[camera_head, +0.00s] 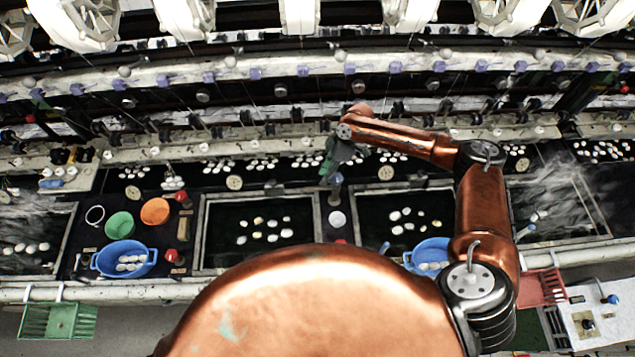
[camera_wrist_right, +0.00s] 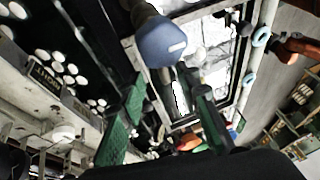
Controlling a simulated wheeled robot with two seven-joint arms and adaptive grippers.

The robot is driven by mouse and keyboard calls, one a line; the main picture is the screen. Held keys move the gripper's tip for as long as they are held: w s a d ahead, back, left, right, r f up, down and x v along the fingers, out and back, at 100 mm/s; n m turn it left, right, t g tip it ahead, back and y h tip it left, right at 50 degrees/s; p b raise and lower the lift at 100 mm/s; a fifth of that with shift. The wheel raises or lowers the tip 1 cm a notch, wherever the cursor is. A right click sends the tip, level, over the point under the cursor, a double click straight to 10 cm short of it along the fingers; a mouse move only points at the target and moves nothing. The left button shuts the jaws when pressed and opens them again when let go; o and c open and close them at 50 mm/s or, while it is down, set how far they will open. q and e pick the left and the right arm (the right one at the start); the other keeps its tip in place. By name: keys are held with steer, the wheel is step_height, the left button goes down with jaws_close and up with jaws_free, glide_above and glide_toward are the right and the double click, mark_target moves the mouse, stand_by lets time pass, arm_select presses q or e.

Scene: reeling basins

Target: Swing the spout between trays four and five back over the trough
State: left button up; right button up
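The spout (camera_head: 336,182) is a small blue-grey fitting standing on the divider between two dark trays, the left one (camera_head: 202,232) and the right one (camera_head: 356,222). In the right wrist view its rounded blue-grey end (camera_wrist_right: 162,42) is just beyond my fingertips, toward the top. My right gripper (camera_head: 335,160) reaches down over the spout from above and behind it. In the wrist view this gripper (camera_wrist_right: 163,82) has its two green-padded fingers apart, with no object seen clamped between them. Whether a finger touches the spout cannot be told. My left gripper is not in view.
White cocoons lie in both trays. A blue basin (camera_head: 109,262), a green bowl (camera_head: 120,226) and an orange bowl (camera_head: 155,211) stand left. Another blue basin (camera_head: 413,257) is partly hidden behind my right arm. A rail with blue fittings (camera_head: 210,77) runs behind the trays.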

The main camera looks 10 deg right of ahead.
mark_target(320, 189)
steer(key=p+x, duration=0.1)
steer(key=x, duration=0.4)
steer(key=shift+a+f, duration=0.15)
steer(key=shift+f, duration=0.2)
steer(key=shift+c, duration=0.2)
jaws_close()
